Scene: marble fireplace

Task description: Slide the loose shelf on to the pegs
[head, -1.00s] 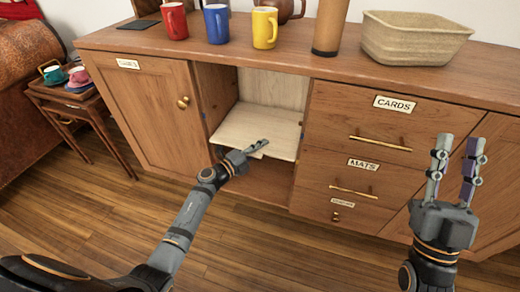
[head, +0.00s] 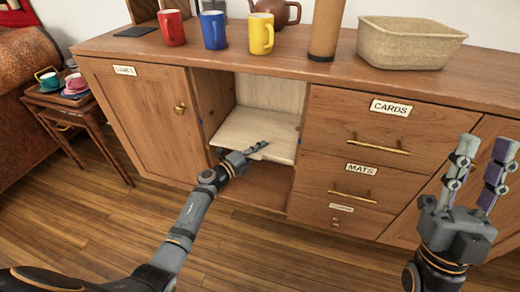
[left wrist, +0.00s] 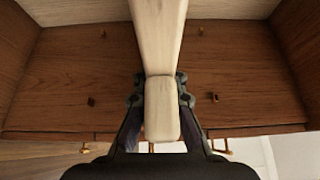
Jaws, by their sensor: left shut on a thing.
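The loose shelf (head: 262,122) is a pale wood board lying in the open compartment between the left door and the drawers. My left gripper (head: 255,149) is at its front edge, shut on it. In the left wrist view, the pale board (left wrist: 158,45) runs down the middle between the fingers of my left gripper (left wrist: 161,95). A brown panel with several small pegs (left wrist: 213,97) shows on both sides of the board there. Whether the board touches any peg cannot be told.
The compartment sits in a wooden sideboard (head: 150,115), with a closed door at left and drawers (head: 350,115) at right. On top stand red, blue and yellow mugs (head: 214,30), a teapot, a tall brown cylinder and a basket (head: 410,45). A small side table (head: 75,105) stands at left.

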